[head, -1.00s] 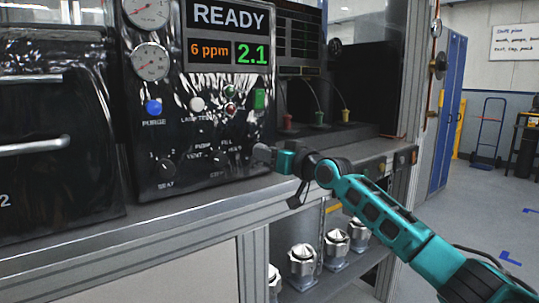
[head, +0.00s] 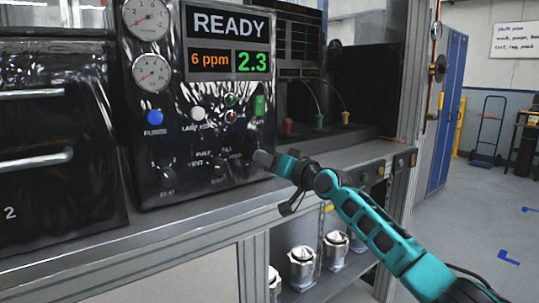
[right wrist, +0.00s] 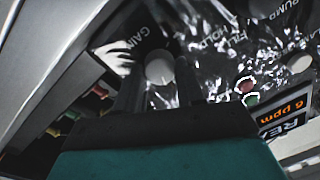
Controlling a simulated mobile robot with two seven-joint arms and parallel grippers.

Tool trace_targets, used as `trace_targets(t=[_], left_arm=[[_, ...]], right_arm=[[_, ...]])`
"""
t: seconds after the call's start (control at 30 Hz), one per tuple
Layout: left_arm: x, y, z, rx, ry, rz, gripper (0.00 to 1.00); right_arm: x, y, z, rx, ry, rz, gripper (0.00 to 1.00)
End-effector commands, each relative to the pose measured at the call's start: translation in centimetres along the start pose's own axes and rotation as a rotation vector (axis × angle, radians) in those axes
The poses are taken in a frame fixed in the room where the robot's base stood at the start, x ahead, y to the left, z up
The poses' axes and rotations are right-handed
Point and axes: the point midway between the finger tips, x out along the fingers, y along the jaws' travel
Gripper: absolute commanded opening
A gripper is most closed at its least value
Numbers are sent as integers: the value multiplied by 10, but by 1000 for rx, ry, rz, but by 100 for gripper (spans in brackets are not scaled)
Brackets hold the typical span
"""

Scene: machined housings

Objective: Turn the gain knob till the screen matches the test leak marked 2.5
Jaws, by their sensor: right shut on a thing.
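The screen (head: 228,40) on the dark panel reads READY, with 6 ppm in orange and 2.3 in green. My right gripper (head: 264,158) is at the lower right of the panel in the head view. In the right wrist view my right gripper (right wrist: 158,88) has its two fingers on either side of the round pale gain knob (right wrist: 160,68), shut on it, beside the label GAIN. In the head view the gripper hides the knob. No marking 2.5 can be read. My left gripper is not in view.
Two gauges (head: 152,72), a blue button (head: 154,116), a white button (head: 197,114) and two dark selector knobs (head: 167,176) share the panel. Red, green and yellow fittings (head: 319,122) stand in the bay to the right. Silver housings (head: 302,262) stand below the bench.

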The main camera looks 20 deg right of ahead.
Motion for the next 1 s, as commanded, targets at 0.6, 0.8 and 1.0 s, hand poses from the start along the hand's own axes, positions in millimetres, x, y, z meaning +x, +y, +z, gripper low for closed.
trace_targets(t=[0.6, 0.8, 1.0], left_arm=[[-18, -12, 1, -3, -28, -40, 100], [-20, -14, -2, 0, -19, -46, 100], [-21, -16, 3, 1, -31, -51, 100]], right_arm=[[0, -2, 0, 527, 36, -6, 7], [0, -1, 1, 620, 43, -6, 7], [0, -1, 2, 666, 46, -7, 7]])
